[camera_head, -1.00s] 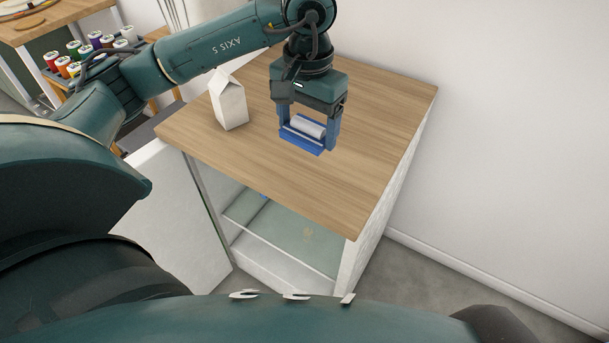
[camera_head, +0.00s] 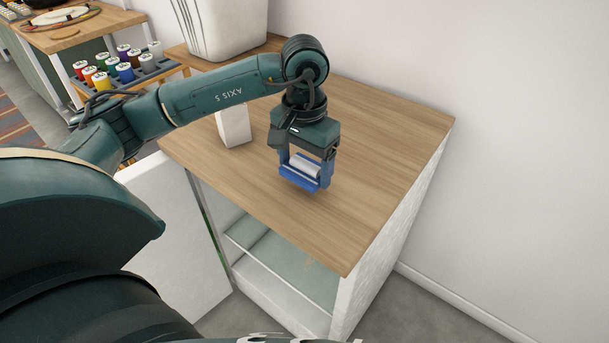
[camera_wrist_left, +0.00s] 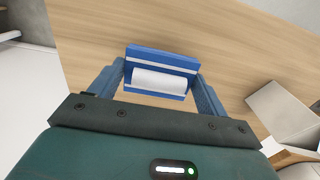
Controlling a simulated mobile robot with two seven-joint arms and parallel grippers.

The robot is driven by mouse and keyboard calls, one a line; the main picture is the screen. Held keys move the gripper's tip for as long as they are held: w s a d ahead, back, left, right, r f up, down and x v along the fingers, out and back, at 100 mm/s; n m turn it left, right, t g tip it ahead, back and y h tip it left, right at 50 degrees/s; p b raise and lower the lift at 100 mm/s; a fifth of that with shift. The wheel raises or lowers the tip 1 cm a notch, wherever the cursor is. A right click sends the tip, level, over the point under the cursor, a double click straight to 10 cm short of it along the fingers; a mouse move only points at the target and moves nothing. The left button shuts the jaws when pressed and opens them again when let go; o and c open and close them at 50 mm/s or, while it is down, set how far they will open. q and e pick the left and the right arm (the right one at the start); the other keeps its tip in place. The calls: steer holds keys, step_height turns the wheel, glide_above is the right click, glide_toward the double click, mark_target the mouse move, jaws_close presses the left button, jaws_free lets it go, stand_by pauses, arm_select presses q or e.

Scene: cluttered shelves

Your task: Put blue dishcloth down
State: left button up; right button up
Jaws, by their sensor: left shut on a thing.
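The blue dishcloth (camera_head: 301,184) is a blue and white folded bundle with a white roll on it. My left gripper (camera_head: 305,174) is shut on it, one finger at each end, pointing down over the wooden top of the cabinet (camera_head: 385,130). In the left wrist view the dishcloth (camera_wrist_left: 160,62) sits between the two fingers of the left gripper (camera_wrist_left: 160,78), with bare wood around it. I cannot tell whether its underside touches the wood. My right gripper is not in view.
A white carton (camera_head: 234,126) stands on the top, left of the gripper. A large white container (camera_head: 228,30) is behind. The cabinet door (camera_head: 175,230) hangs open at the front left. The top's right and front parts are clear. A rack of coloured jars (camera_head: 124,71) is far left.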

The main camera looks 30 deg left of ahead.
mark_target(304, 170)
arm_select(q)
steer(key=shift+f, duration=1.65)
steer(key=shift+f, duration=0.25)
steer(key=o, duration=1)
steer(key=shift+r, duration=0.1)
step_height(304, 170, up, 12)
steer(key=shift+r, duration=0.15)
